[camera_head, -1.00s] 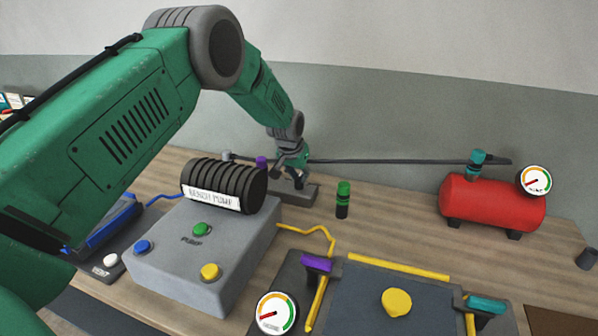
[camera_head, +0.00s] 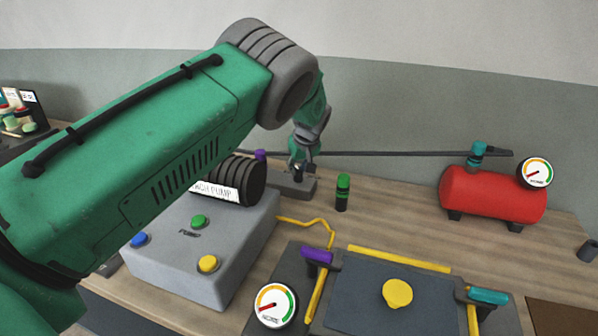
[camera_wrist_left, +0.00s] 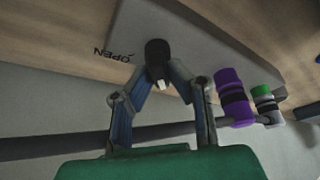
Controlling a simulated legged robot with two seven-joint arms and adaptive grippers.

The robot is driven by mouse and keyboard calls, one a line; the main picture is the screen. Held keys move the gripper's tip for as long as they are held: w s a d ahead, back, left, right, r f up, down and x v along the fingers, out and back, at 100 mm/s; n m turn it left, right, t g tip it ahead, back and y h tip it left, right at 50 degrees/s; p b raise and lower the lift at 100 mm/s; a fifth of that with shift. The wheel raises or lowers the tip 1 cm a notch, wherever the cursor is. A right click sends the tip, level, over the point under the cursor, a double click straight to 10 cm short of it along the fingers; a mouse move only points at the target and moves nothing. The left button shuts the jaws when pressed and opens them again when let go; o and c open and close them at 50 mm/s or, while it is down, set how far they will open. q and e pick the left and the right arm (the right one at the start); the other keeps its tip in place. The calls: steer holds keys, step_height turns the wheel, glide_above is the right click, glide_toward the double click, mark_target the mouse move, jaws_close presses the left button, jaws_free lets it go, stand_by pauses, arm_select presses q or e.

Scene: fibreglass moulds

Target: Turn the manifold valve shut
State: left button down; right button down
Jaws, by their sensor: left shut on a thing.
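The manifold is a long grey block (camera_head: 270,184) on the bench behind the pump, against the wall side. My left gripper (camera_head: 299,170) reaches down onto it from above. In the left wrist view, the left gripper (camera_wrist_left: 162,78) has its two fingers closed on a dark valve knob (camera_wrist_left: 157,50) with a small white mark. The word OPEN is printed on the manifold plate (camera_wrist_left: 190,30) beside the knob. In the head view the knob is mostly hidden by the gripper. My right gripper is not in view.
A purple-capped fitting (camera_head: 260,155) stands close beside the gripper, with a dark pipe (camera_head: 400,157) running along the back. The bench pump (camera_head: 245,180) is in front.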

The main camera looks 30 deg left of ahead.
arm_select(q)
steer(key=shift+s+d+f+n, duration=0.2)
steer(key=shift+f+n, duration=0.2)
steer(key=shift+f, duration=0.05)
steer(key=c, duration=1.5)
jaws_free()
steer(key=shift+c, duration=0.2)
steer(key=shift+w+r, duration=0.15)
steer(key=shift+w, duration=0.1)
steer(key=v, duration=1.1)
steer(key=shift+w+d+r, duration=0.15)
steer(key=shift+r, duration=0.25)
